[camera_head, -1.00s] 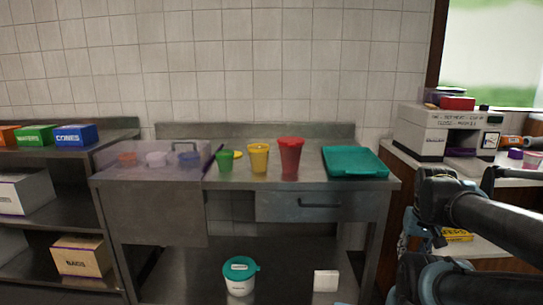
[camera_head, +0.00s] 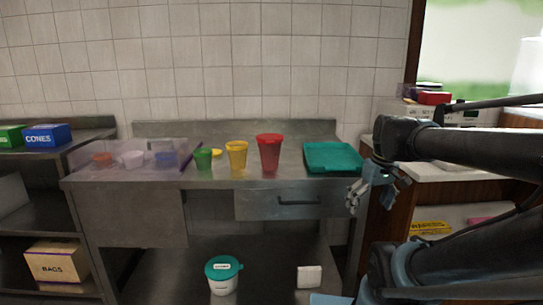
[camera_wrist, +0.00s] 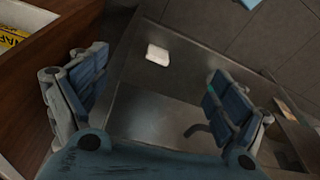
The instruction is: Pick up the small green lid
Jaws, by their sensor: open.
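A teal-green lid (camera_head: 223,264) sits on a white tub (camera_head: 223,285) on the lower shelf of the steel table. I cannot make out a separate loose small green lid. A larger flat teal-green tray or lid (camera_head: 333,157) lies on the tabletop at the right. My gripper (camera_head: 370,197) is in front of the table's right end, below the tabletop level and right of the tub. In the wrist view my gripper (camera_wrist: 155,105) is open, with nothing between its fingers. The wrist view does not clearly show the green lid.
Green (camera_head: 203,159), yellow (camera_head: 237,155) and red (camera_head: 269,153) cups stand on the tabletop beside a clear bin (camera_head: 90,158). A white block (camera_head: 309,276) sits on the lower shelf, right of the tub. A drawer (camera_head: 280,204) hangs underneath.

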